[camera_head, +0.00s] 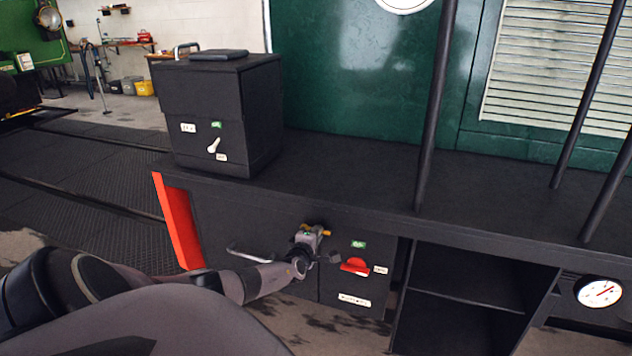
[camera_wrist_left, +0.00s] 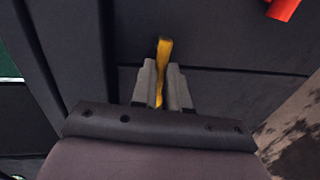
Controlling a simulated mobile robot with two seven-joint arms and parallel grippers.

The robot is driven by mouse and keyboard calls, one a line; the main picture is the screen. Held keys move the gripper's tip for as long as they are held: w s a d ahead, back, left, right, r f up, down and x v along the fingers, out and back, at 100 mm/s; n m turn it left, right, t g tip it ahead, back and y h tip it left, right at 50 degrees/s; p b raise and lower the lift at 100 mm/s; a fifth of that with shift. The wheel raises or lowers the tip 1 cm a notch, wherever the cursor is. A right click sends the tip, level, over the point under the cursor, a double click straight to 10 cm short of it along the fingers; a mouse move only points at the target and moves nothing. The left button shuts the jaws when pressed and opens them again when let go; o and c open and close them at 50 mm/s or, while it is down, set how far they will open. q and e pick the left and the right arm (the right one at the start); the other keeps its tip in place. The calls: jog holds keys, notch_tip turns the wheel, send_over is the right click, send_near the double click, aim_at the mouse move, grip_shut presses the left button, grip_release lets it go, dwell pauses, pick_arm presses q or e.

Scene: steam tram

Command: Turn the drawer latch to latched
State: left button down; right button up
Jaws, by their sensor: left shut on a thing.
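A yellow latch lever (camera_wrist_left: 164,50) sits against the dark cabinet front in the left wrist view. My left gripper (camera_wrist_left: 163,85) is shut on it, one finger on each side. In the head view my left gripper (camera_head: 314,236) is at the upper cabinet front, with small yellow bits of the lever (camera_head: 326,233) showing around its fingers. A drawer handle (camera_head: 248,256) is on the front to the left of the gripper. The lever's base is partly hidden by the gripper, and I cannot read which position it is in. My right gripper is not in view.
A red handle (camera_head: 355,266) with green and white labels is on the front just right of the gripper. A black box (camera_head: 225,115) with a white lever stands on the counter (camera_head: 330,165). Open shelves (camera_head: 470,280) and a gauge (camera_head: 600,291) are at the right.

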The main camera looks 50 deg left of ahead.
pick_arm(q)
jog(key=c, duration=1.1)
grip_release()
jog(key=shift+p+v, duration=1.45)
jog(key=shift+v, duration=2.15)
